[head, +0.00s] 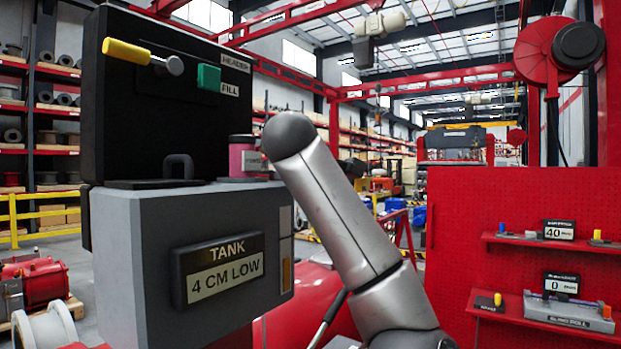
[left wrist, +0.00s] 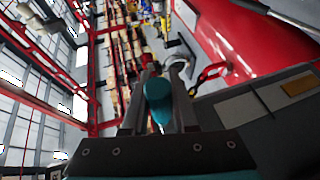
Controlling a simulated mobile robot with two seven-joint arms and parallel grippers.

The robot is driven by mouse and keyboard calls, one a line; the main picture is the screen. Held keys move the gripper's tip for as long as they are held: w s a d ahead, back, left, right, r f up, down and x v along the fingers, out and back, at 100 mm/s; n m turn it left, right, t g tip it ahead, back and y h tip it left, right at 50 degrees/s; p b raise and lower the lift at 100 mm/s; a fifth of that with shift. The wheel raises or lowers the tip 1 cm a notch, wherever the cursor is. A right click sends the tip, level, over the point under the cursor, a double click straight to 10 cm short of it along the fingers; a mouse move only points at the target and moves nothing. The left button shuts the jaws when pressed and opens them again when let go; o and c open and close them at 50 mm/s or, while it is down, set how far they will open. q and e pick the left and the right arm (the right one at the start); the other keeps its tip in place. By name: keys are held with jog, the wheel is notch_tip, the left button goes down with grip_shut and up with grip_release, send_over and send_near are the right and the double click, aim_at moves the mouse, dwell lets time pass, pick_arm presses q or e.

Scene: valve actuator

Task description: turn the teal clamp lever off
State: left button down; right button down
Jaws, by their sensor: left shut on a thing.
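In the left wrist view, a teal lever (left wrist: 158,104) stands between the two dark fingers of my left gripper (left wrist: 155,78), which is shut on it. A curved grey metal part shows just beyond the fingertips. In the head view I cannot make out the teal clamp lever or my left gripper. A silver arm of mine crosses the middle of that view and covers what is behind it. My right gripper is in neither view.
A grey tank box (head: 235,230) reads "4 CM LOW". A black panel (head: 140,80) above it carries a yellow-handled lever (head: 127,50) and a teal block (head: 208,77) labelled FILL. A pink cylinder (head: 240,157) stands on the box. A red pegboard (head: 460,230) is at right.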

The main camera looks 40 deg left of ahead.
pick_arm(q)
jog(key=c, duration=0.7)
grip_release()
jog(key=b+v, duration=0.2)
jog(key=v, duration=1.3)
jog(key=shift+b, duration=0.35)
